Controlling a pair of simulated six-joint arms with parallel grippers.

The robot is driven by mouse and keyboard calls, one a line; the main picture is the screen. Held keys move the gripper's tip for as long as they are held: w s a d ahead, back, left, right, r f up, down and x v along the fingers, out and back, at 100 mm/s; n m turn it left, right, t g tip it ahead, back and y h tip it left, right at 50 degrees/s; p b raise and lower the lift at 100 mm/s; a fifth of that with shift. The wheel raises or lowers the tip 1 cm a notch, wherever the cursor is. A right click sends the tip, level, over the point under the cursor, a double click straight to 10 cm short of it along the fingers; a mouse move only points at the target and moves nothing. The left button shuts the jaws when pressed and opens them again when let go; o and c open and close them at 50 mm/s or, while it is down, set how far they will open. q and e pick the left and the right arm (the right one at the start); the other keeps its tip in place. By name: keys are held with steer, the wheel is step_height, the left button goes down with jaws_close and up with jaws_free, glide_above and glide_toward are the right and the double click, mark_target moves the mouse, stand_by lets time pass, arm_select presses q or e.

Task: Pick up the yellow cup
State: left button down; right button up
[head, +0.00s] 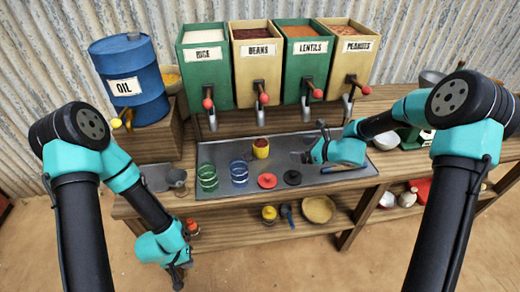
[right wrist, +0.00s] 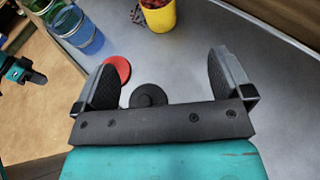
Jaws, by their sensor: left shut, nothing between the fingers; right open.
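The yellow cup (head: 261,148) stands upright on the grey metal tray (head: 222,153), filled with dark red beans. It also shows at the top of the right wrist view (right wrist: 158,14), ahead of the fingers. My right gripper (head: 306,157) is open and empty, to the right of the cup and apart from it. In the right wrist view its two fingers (right wrist: 160,85) are spread, with a black disc between them lower down. My left gripper (head: 178,280) is shut and empty, low in front of the bench at the left.
A red disc (head: 267,181) and a black disc (head: 292,177) lie in front of the cup. A green glass (head: 207,177) and a blue glass (head: 239,172) stand to its left. Dispensers with red-knobbed taps (head: 262,98) hang behind the tray.

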glide_toward(266, 145)
steer(key=x, duration=0.5)
steer(key=shift+f, duration=0.15)
steer(key=shift+w, duration=0.1)
steer(key=shift+x, duration=2.6)
steer(key=shift+a, duration=0.1)
steer(key=c, duration=1.1)
